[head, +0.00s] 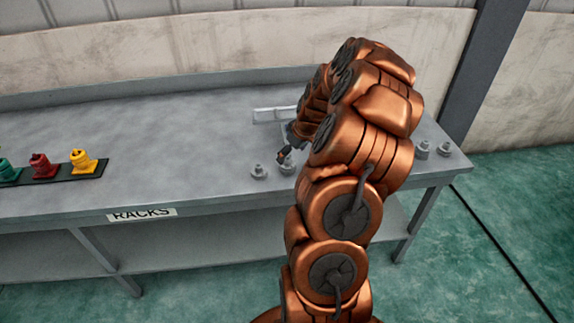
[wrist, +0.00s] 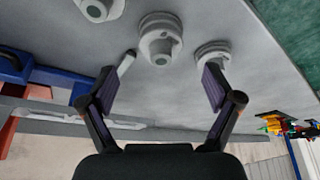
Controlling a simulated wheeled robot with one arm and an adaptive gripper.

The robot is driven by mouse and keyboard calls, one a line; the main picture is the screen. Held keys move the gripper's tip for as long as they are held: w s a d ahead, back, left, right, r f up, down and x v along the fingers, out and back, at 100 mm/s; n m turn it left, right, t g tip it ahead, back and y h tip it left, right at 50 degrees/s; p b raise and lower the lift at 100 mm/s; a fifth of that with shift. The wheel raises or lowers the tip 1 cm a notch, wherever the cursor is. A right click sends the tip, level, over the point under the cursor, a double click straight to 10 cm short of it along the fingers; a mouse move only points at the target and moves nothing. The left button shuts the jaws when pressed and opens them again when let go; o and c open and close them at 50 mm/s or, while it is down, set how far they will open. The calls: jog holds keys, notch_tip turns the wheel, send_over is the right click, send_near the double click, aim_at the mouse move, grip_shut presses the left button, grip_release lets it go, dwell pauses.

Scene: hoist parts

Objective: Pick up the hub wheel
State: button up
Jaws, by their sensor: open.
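Several small grey round parts stand on the grey table, and I cannot tell for sure which is the hub wheel. In the wrist view, one grey part with a ridged round flange (wrist: 160,40) stands beyond and between my fingertips. A second grey part (wrist: 213,50) is just beyond the right finger, and a third (wrist: 98,8) is cut off at the top edge. My gripper (wrist: 171,68) is open, with nothing between its fingers. In the head view, two grey parts (head: 259,172) (head: 287,167) stand close to my gripper (head: 284,154), which my arm partly hides.
Two more grey parts (head: 422,150) (head: 444,149) stand near the table's right end. A black rack (head: 55,176) at left holds green, red and yellow parts. A pale tray-like item (head: 275,114) lies behind my gripper. The table (head: 190,140) is clear between rack and gripper.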

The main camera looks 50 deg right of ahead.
aim_at(288, 159)
jog(key=shift+p+x, duration=1.05)
jog(key=shift+x, duration=0.3)
jog(key=shift+p+x, duration=0.35)
jog(key=shift+x, duration=0.85)
jog(key=shift+s, duration=0.1)
grip_shut()
